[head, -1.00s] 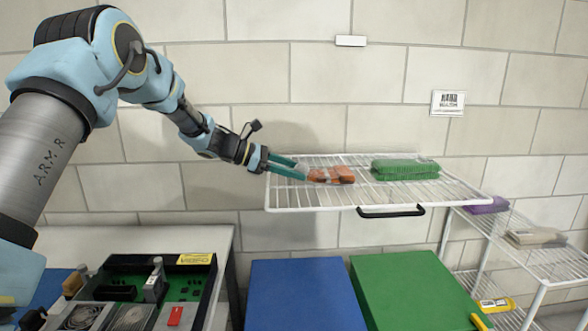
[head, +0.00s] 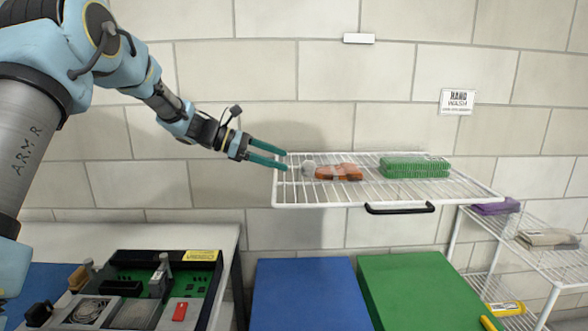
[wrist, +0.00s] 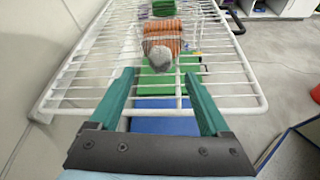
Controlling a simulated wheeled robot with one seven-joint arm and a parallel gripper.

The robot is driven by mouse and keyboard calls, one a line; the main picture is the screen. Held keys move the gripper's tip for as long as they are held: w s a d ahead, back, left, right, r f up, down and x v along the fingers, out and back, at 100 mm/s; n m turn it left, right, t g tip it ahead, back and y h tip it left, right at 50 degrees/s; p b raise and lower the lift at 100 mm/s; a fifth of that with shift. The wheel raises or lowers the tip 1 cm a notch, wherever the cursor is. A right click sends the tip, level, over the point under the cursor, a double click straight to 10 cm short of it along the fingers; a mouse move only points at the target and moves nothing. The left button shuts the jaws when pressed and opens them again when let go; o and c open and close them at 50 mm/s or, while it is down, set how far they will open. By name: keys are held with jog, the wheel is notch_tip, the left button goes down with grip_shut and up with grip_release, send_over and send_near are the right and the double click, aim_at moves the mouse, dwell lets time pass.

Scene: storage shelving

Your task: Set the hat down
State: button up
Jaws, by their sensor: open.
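The hat (head: 338,172) is orange knit with a grey pompom (head: 308,168) and lies on the white wire shelf (head: 300,199), near its left end. In the wrist view the hat (wrist: 163,40) is ahead, its grey pompom (wrist: 160,58) facing me. My gripper (head: 286,160) is at the left edge of the shelf, its teal fingers apart and empty. A gap shows between the fingertips (wrist: 158,76) and the pompom. The hat rests on the wires with nothing holding it.
A green folded stack (head: 415,168) lies on the shelf right of the hat. A black handle (head: 400,208) hangs at the shelf's front. Blue (head: 305,295) and green (head: 415,290) boxes stand below. A lower rack (head: 550,258) is at right. The wall is close behind.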

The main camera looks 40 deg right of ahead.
jog(key=w+a+f+m+t+y, duration=0.1)
jog(key=a+f+t+y, duration=0.15)
jog(key=a, duration=0.65)
jog(key=w+a+f+m+t+y, duration=0.1)
jog(key=w+a+f, duration=0.15)
jog(key=a, duration=0.65)
jog(key=w+a+f+m+t+y, duration=0.1)
jog(key=a+f+t+y, duration=0.15)
jog(key=a, duration=0.65)
jog(key=s+a+f+m+t+y, duration=0.1)
jog(key=s+a+f+m, duration=0.1)
jog(key=a, duration=0.6)
jog(key=s+a+f+m+t+y, duration=0.1)
jog(key=s+a, duration=0.3)
jog(key=a, duration=0.5)
jog(key=s+a+f+m+t+y, duration=0.1)
jog(key=s+a+f+m+y, duration=0.1)
jog(key=a, duration=0.7)
jog(key=shift+s+a+f+m+y+b, duration=0.15)
jog(key=shift+s+f+m+y+b, duration=0.3)
jog(key=shift+s+m, duration=0.55)
jog(key=shift+r, duration=0.15)
jog(key=shift+c, duration=0.3)
